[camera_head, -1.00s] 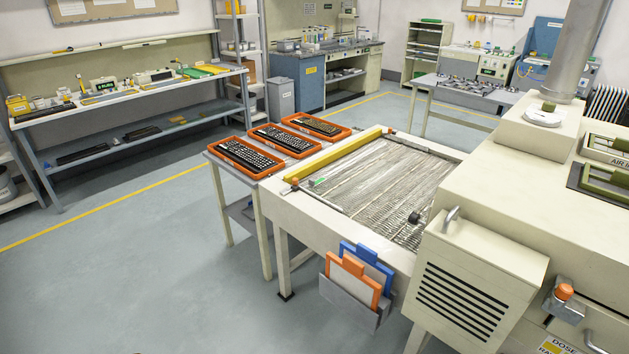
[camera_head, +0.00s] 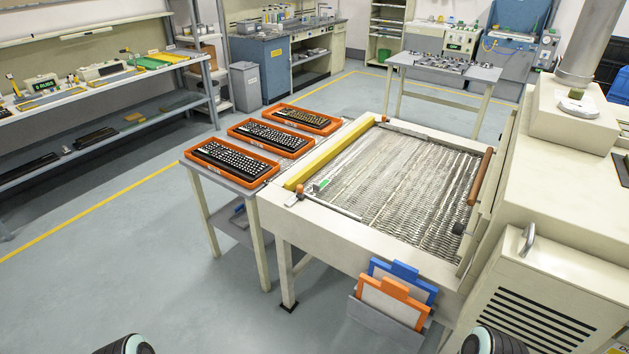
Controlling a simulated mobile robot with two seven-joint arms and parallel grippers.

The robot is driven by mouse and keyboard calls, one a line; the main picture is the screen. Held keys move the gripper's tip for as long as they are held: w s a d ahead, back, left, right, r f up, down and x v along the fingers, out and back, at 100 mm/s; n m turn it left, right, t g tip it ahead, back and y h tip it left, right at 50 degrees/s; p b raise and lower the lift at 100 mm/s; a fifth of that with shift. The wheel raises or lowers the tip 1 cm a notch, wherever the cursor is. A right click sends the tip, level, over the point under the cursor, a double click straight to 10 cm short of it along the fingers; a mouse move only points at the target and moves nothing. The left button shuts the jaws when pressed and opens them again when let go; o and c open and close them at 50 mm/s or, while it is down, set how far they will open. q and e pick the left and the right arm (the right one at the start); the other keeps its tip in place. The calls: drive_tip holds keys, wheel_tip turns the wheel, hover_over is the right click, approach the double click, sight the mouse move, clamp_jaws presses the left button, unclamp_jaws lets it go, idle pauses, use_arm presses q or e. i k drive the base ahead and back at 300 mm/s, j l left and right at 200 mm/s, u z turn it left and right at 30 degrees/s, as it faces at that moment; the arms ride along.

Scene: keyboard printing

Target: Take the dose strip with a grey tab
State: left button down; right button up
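I cannot make out a dose strip with a grey tab. A yellow label (camera_head: 614,350) is cut off at the bottom right corner, and only the start of its lettering shows. Two holders, one orange-framed (camera_head: 391,301) and one blue-framed (camera_head: 409,278), stand in a grey pocket (camera_head: 374,317) on the front of the conveyor machine. Dark rounded parts of my two arms show at the bottom edge, one left of centre and one right. Neither gripper shows.
The mesh conveyor (camera_head: 400,190) with a yellow bar (camera_head: 328,153) fills the centre. A side table (camera_head: 226,183) carries three orange trays with keyboards. A cream cabinet with a vented panel (camera_head: 553,315) blocks the right. Floor (camera_head: 120,260) is clear at left.

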sight(317, 187)
drive_tip(key=i+j, duration=0.2)
drive_tip(key=j, duration=0.15)
drive_tip(key=i+j+z, duration=0.15)
drive_tip(key=j, duration=0.15)
drive_tip(key=i+j, duration=0.2)
drive_tip(key=j, duration=0.15)
drive_tip(key=i+j+z, duration=0.15)
drive_tip(key=j, duration=0.2)
drive_tip(key=i+j, duration=0.15)
drive_tip(key=j, duration=0.25)
drive_tip(key=i+j+z, duration=0.15)
drive_tip(key=j, duration=0.2)
